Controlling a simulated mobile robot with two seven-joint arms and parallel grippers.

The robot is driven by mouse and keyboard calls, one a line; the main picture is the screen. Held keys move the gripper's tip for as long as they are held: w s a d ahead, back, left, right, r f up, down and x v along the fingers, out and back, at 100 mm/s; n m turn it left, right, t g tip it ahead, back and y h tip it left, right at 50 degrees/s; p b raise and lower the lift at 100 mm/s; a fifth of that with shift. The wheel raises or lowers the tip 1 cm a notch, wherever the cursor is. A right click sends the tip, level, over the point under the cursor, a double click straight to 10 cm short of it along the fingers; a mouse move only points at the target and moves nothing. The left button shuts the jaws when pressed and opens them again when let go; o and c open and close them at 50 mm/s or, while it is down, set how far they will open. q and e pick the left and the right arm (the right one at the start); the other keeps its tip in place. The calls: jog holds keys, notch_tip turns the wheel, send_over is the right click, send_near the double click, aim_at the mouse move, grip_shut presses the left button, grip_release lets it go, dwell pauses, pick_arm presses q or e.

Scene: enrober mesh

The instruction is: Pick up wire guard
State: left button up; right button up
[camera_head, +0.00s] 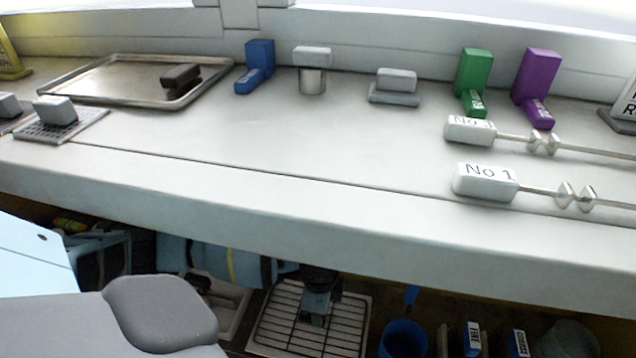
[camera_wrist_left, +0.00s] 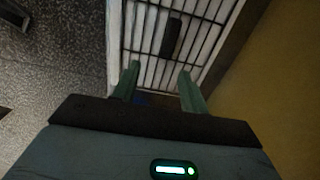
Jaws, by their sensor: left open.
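The wire guard, a rectangular grid of thin bars in a frame (camera_head: 275,322), lies low down beneath the counter in the head view. In the left wrist view the wire guard (camera_wrist_left: 208,40) fills the top middle, with a dark bar-shaped handle (camera_wrist_left: 172,37) across its wires. My left gripper (camera_head: 316,315) reaches down over the guard in the head view. In the left wrist view my left gripper (camera_wrist_left: 158,72) is open, its two green fingers apart and nothing between them. The handle is just beyond the fingertips. My right gripper is not in view.
The long pale counter (camera_head: 260,180) overhangs the low area. On it are a metal tray (camera_head: 120,75), blue, green and purple blocks, and two rods with white labelled handles (camera_head: 485,183). A blue bucket (camera_head: 403,338) and small labelled boxes stand right of the guard.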

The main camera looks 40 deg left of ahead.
aim_at(307, 319)
pick_arm(q)
jog(key=shift+w+a, duration=0.15)
jog(key=shift+a, duration=0.1)
notch_tip(307, 319, down, 2)
jog(key=shift+f+b, duration=0.1)
jog(key=shift+b, duration=0.55)
jog(key=shift+a+f, duration=0.1)
jog(key=shift+f, duration=0.15)
jog(key=shift+f+b, duration=0.25)
jog(key=shift+b, duration=0.05)
jog(key=f+b, duration=0.1)
jog(key=f, duration=0.1)
jog(key=f+b, duration=0.1)
jog(key=f, duration=0.1)
jog(key=shift+a+f+b, duration=0.1)
jog(key=shift+a+b, duration=0.3)
jog(key=shift+f, duration=0.15)
jog(key=c, duration=0.8)
grip_shut()
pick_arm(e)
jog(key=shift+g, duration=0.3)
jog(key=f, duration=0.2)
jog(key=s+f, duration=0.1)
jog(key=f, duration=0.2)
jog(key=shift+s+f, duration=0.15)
